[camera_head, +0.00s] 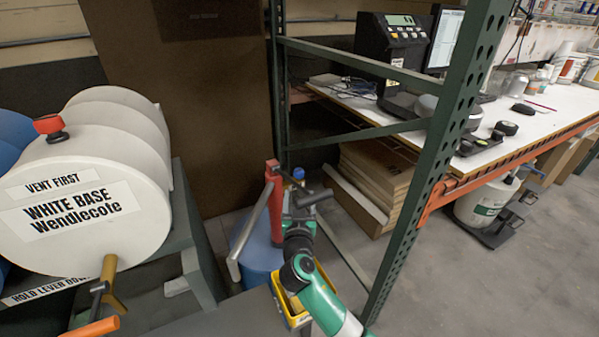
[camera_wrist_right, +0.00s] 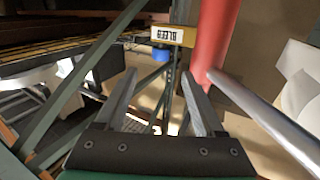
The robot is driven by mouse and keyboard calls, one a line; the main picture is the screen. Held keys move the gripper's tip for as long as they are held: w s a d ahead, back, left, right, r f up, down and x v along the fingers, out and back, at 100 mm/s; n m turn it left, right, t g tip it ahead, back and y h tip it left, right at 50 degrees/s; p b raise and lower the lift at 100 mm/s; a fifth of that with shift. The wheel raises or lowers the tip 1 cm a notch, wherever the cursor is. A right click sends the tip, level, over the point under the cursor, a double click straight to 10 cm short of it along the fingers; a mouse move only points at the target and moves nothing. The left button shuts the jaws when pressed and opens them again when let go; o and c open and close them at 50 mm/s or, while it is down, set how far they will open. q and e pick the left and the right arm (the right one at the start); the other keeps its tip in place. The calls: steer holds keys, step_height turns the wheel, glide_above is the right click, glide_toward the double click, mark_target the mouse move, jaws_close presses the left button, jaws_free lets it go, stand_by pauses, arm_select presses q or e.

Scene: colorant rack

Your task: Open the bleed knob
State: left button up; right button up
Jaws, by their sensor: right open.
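The bleed knob (camera_wrist_right: 160,52) is small and blue, below a yellow block marked BLEED in the right wrist view. In the head view the blue knob (camera_head: 298,173) shows beside the top of a red post (camera_head: 274,200). My right gripper (camera_wrist_right: 158,76) is open, its two fingers apart with nothing held between them. The knob appears beyond the fingertips, between their directions. In the head view my right gripper (camera_head: 297,192) is close to the knob, and its fingers are hard to make out. My left gripper is not in view.
A grey handle (camera_head: 250,222) slopes down from the red post. A blue drum (camera_head: 262,262) stands below. A green rack upright (camera_head: 440,150) is to the right. A white drum (camera_head: 90,170) labelled WHITE BASE lies at left, with a red cap (camera_head: 50,126).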

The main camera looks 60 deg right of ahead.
mark_target(299, 174)
steer(key=x, duration=0.1)
steer(key=b+x, duration=0.1)
steer(key=x, duration=0.3)
steer(key=shift+w+a+r, duration=0.1)
steer(key=shift+r, duration=0.2)
steer(key=b+x, duration=0.3)
steer(key=x, duration=0.4)
steer(key=shift+r, duration=0.15)
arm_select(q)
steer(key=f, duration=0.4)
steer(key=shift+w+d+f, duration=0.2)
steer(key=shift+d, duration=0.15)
arm_select(e)
steer(key=shift+c, duration=0.3)
jaws_close()
